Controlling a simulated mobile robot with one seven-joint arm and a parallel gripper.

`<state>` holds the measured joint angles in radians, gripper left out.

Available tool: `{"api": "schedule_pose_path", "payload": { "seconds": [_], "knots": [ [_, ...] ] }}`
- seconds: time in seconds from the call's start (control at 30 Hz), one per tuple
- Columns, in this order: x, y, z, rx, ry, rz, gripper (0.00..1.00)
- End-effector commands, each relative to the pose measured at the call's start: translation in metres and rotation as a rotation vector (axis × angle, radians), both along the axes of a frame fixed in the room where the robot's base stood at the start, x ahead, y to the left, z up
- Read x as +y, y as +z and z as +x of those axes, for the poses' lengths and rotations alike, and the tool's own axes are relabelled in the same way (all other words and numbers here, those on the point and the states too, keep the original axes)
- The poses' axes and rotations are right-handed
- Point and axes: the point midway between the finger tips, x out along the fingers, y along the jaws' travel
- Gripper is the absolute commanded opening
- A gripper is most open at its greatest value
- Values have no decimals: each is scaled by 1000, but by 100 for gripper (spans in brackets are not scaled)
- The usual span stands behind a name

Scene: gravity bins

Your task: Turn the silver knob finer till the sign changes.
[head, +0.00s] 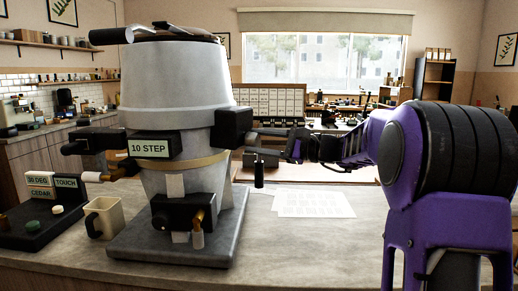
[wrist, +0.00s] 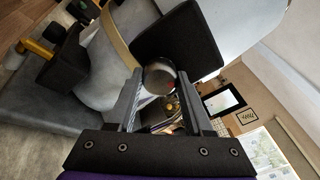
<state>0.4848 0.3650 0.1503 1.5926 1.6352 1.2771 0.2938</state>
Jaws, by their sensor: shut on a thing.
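The silver knob (wrist: 160,76) is a small round metal piece beside a black block (wrist: 178,46) on the grinder's side. My gripper (wrist: 159,84) has one finger on each side of the knob and is shut on it. The sign (head: 150,147) on the grinder's front reads "10 STEP".
A beige mug (head: 103,218) stands left of the grinder's base. A dark stand (head: 42,222) with signs "30 DEG", "TOUCH" and "CEDAR" is at the far left. Paper sheets (head: 313,203) lie on the counter to the right. A black lever hangs below my gripper.

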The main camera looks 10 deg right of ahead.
Motion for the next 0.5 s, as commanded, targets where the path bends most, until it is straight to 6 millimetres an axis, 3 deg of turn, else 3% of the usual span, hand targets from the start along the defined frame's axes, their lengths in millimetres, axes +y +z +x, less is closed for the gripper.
{"api": "schedule_pose_path", "payload": {
  "seconds": [0.27,0.3,0.47,0.5],
  "knots": [
    [0,-1,0,-12,1,-10,0],
    [0,-1,0,-12,1,-10,53],
    [0,0,0,-12,1,-10,81],
    [0,0,0,-12,1,-10,81]
  ]
}}
